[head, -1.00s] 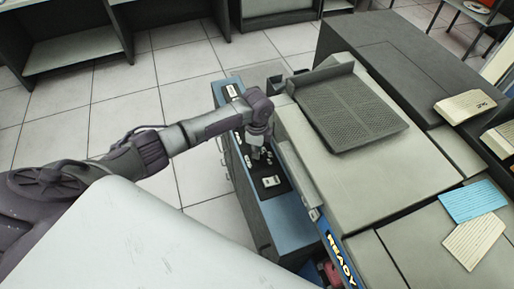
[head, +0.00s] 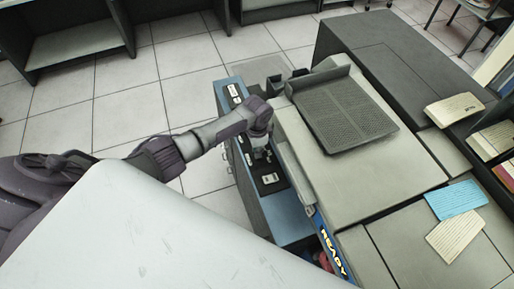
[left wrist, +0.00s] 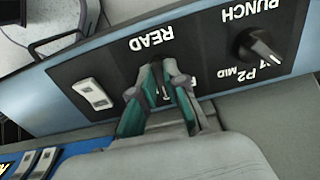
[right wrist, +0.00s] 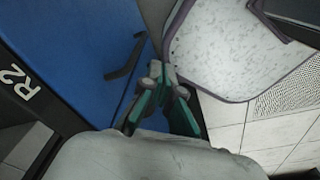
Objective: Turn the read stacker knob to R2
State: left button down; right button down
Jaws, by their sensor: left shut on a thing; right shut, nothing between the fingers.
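The dark control panel (head: 262,187) is on the narrow blue side of the card machine in the head view. In the left wrist view the word READ (left wrist: 152,38) is printed upside down above the read stacker knob (left wrist: 164,88), a dark piece mostly hidden between the fingers. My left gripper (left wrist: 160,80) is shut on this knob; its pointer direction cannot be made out. It also shows over the panel in the head view (head: 262,152). My right gripper (right wrist: 160,80) is shut and empty beside a blue panel.
The PUNCH knob (left wrist: 258,47) sits to the right of the read knob, with a white rocker switch (left wrist: 93,94) to the left. In the right wrist view, an R2 label (right wrist: 20,84) and a dark handle (right wrist: 125,58) are near. Cards (head: 456,200) lie on the machine top.

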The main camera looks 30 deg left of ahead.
dwell(0.5)
pick_arm(q)
jog(key=c, duration=1.2)
grip_release()
jog(key=shift+r, duration=0.1)
notch_tip(320, 180, up, 12)
jog(key=shift+d, duration=0.1)
